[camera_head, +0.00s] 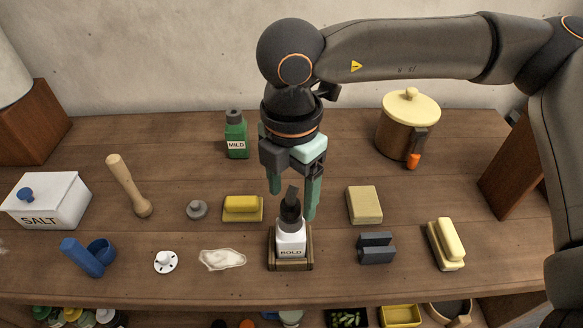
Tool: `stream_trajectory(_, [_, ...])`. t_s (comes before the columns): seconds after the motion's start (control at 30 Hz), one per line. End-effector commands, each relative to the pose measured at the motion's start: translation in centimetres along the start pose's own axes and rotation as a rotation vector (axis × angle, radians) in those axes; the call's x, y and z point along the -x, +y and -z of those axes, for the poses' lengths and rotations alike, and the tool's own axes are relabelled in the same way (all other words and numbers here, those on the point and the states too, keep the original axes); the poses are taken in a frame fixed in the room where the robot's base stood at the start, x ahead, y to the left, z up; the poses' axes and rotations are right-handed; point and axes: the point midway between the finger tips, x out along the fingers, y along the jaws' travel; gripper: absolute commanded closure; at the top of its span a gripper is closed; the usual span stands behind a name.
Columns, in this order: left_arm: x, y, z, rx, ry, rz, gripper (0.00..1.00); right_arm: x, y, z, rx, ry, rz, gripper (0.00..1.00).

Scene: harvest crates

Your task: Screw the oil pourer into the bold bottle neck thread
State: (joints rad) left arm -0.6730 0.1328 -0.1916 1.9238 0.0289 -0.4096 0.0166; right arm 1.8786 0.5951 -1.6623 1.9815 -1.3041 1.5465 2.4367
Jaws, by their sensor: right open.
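The bottle labelled BOLD (291,244) stands upright in a brown wooden holder (290,266) at the front middle of the table. The dark oil pourer (290,209) sits at the top of its neck, with its spout pointing up. I cannot tell how deep it sits in the thread. My right gripper (293,204) hangs over the bottle from above, its green fingers open. One finger is to the left and behind the pourer, the other just to its right; a gap shows on the left side. My left gripper is not in view.
A green MILD bottle (236,138) stands behind, left of my gripper. A yellow block (242,208), a white cloth (222,259) and a dark grey block (376,248) lie near the holder. A lidded pot (405,127) is at the back right. Bare wood lies between these.

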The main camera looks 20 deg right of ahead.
Motion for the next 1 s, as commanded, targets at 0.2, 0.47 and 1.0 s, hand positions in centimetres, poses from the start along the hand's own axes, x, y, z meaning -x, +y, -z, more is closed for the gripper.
stream_trajectory(0.2, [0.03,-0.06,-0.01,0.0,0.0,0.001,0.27,-0.96,-0.02,0.01,0.001,0.0,-0.001,0.26])
stream_trajectory(0.47, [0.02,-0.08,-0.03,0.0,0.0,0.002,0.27,-0.97,-0.01,0.01,0.0,0.0,-0.001,0.31])
stream_trajectory(1.0, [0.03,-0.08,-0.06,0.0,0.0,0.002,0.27,-0.93,0.0,0.02,0.001,0.0,-0.001,0.92])
